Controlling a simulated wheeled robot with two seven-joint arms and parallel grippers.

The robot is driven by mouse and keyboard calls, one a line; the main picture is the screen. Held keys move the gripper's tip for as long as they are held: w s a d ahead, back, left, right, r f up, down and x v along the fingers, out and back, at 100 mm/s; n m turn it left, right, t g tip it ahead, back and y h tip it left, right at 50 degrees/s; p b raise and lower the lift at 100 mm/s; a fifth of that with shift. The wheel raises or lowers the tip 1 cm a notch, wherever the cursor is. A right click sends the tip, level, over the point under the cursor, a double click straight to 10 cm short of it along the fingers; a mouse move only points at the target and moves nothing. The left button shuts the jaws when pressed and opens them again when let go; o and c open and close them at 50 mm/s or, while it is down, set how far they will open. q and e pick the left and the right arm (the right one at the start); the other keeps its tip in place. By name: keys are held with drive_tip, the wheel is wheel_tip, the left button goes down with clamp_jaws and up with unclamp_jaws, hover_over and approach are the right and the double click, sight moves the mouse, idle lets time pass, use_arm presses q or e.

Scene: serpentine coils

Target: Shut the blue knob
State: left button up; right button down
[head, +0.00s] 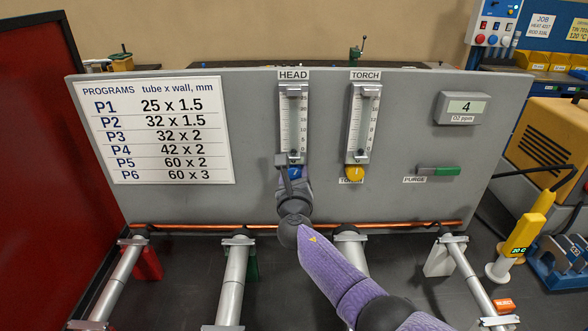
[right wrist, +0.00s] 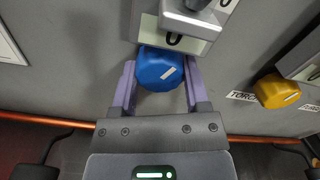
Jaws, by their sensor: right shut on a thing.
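The blue knob (head: 296,172) sits at the foot of the HEAD flow tube (head: 293,120) on the grey panel. In the head view my right gripper (head: 291,174) covers much of it. In the right wrist view the blue knob (right wrist: 160,69) lies between the two purple fingers of my right gripper (right wrist: 158,84), which is shut on it. A white mark on the knob's face is tilted, rising to the right. The float in the HEAD tube is too small to read. My left gripper is not in view.
A yellow knob (head: 355,173) sits under the TORCH tube (head: 361,120), to the right of the blue knob. A green PURGE switch (head: 447,170) is farther right. A copper pipe (head: 400,224) runs along the panel's foot, above several grey metal tubes.

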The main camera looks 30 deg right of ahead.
drive_tip(key=shift+c, duration=1.5)
unclamp_jaws()
drive_tip(key=shift+o, duration=1.1)
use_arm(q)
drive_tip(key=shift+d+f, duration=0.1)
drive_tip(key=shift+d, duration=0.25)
use_arm(e)
drive_tip(key=shift+s+a, duration=0.1)
drive_tip(key=shift+s, duration=0.05)
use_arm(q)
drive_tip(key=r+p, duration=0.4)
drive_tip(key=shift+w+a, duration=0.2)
use_arm(e)
drive_tip(key=v, duration=0.9)
drive_tip(key=shift+s, duration=0.3)
drive_tip(key=shift+a, duration=0.1)
